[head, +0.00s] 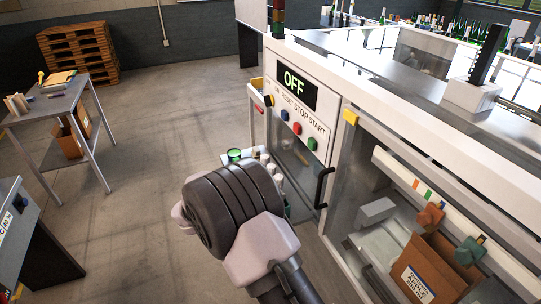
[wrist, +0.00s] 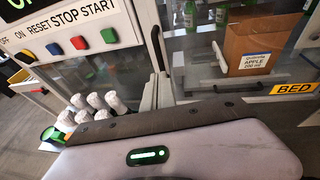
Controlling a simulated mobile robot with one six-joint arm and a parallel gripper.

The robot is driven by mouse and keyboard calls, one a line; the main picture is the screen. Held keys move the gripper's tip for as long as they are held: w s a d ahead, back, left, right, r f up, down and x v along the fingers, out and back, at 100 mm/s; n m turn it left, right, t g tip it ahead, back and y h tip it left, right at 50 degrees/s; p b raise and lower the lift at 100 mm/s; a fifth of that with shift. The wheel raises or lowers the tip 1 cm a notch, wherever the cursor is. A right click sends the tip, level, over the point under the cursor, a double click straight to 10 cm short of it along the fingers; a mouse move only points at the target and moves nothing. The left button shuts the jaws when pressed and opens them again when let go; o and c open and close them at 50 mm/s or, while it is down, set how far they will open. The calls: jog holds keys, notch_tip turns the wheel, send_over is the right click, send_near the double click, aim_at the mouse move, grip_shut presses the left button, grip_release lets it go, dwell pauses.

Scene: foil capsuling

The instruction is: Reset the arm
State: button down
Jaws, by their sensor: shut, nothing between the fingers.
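My arm reaches up from the bottom centre of the head view, its dark ribbed joint in front of the white machine (head: 400,85). My gripper (wrist: 165,145) fills the bottom of the wrist view as a pale housing with a lit green strip and a dark front edge. It is shut and empty, and I cannot make out separate fingertips. It is in front of the machine's control panel (head: 297,95), which reads OFF and has a row of coloured buttons. The panel also shows at upper left in the wrist view (wrist: 70,30).
A cardboard box (head: 432,268) sits inside the machine's glazed bay. Several white-topped items and a green tin (head: 234,155) stand beside the machine, close to my arm. A side table (head: 60,105) and stacked pallets (head: 77,52) stand at left. The floor between is clear.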

jog(key=s+d+m+g+y+b, duration=0.3)
jog(key=s+d+m+y+b, duration=0.15)
jog(key=s+m, duration=0.45)
jog(key=s+d+m+g+y+b, duration=0.3)
jog(key=s+d+m+b, duration=0.3)
jog(key=s, duration=0.4)
jog(key=s+a+m+t+y+b, duration=0.2)
jog(key=s+a+m+y+b, duration=0.1)
jog(key=s+m, duration=0.3)
jog(key=s+a+f+m+t+y+b, duration=0.1)
jog(key=s+a+m+t+y+b, duration=0.1)
jog(key=s+m, duration=0.4)
jog(key=shift+s+a+f+m+t+y+b, duration=0.15)
jog(key=shift+a+f+m+t+y+b, duration=0.25)
jog(key=shift+m+y+b, duration=0.55)
jog(key=shift+r+n, duration=0.1)
jog(key=shift+n, duration=0.25)
